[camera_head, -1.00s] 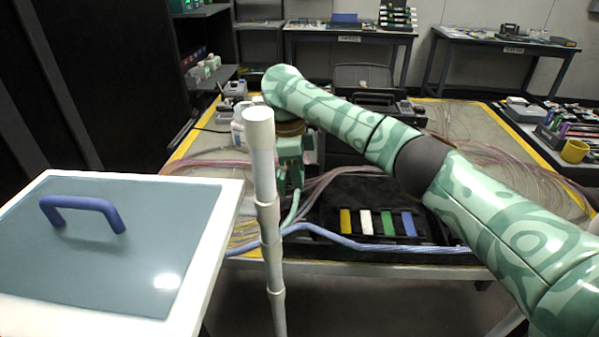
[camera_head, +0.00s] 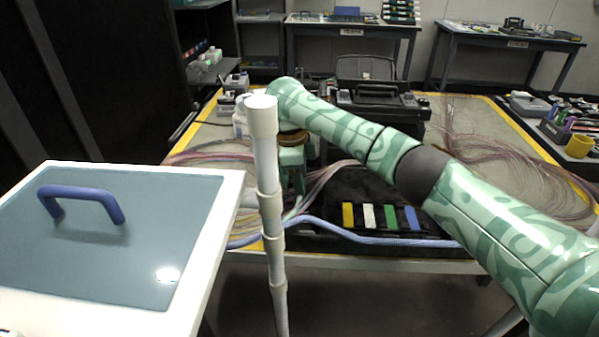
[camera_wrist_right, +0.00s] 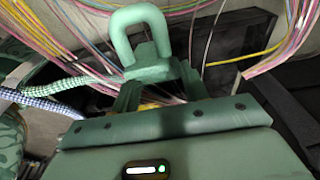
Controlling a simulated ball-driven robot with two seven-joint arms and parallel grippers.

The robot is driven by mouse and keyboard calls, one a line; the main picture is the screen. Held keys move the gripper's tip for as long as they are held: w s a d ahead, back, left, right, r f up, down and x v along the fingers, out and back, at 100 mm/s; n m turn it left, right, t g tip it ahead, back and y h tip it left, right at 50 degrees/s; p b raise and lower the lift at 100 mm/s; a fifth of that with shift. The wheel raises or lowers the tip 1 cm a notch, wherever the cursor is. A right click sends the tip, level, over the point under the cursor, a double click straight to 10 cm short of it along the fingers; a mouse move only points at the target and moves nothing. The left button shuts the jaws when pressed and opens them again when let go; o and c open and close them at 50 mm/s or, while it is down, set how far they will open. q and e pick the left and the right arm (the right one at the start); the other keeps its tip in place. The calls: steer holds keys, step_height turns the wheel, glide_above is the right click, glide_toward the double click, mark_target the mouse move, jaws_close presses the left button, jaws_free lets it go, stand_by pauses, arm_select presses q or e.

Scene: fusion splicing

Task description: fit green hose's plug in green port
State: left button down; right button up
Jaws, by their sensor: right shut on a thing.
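My right gripper (camera_wrist_right: 155,95) is shut on a green plug (camera_wrist_right: 150,62) with a U-shaped loop at its top in the right wrist view. A green-and-white braided hose (camera_wrist_right: 72,84) runs off to the left from beside it. In the head view my right gripper (camera_head: 291,170) hangs low over the table, partly hidden behind a pale pole. A green block (camera_head: 390,216) stands in a row with yellow, white and blue ones in a black tray, right of the gripper. I cannot tell whether it is the green port. My left gripper is out of view.
A blue hose (camera_head: 370,239) runs along the table's front edge. Thin coloured fibres (camera_head: 215,153) spread over the table at both sides. The pale pole (camera_head: 268,175) and a blue-topped panel with a handle (camera_head: 110,235) stand in front. A black device (camera_head: 378,98) sits behind my arm.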

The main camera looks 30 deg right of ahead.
steer(key=shift+f, duration=0.3)
steer(key=shift+f, duration=0.3)
steer(key=shift+s+f, duration=0.15)
steer(key=shift+f, duration=0.35)
stand_by(0.6)
steer(key=o, duration=0.8)
steer(key=shift+o, duration=1.2)
steer(key=shift+s+r, duration=0.1)
steer(key=shift+s, duration=0.15)
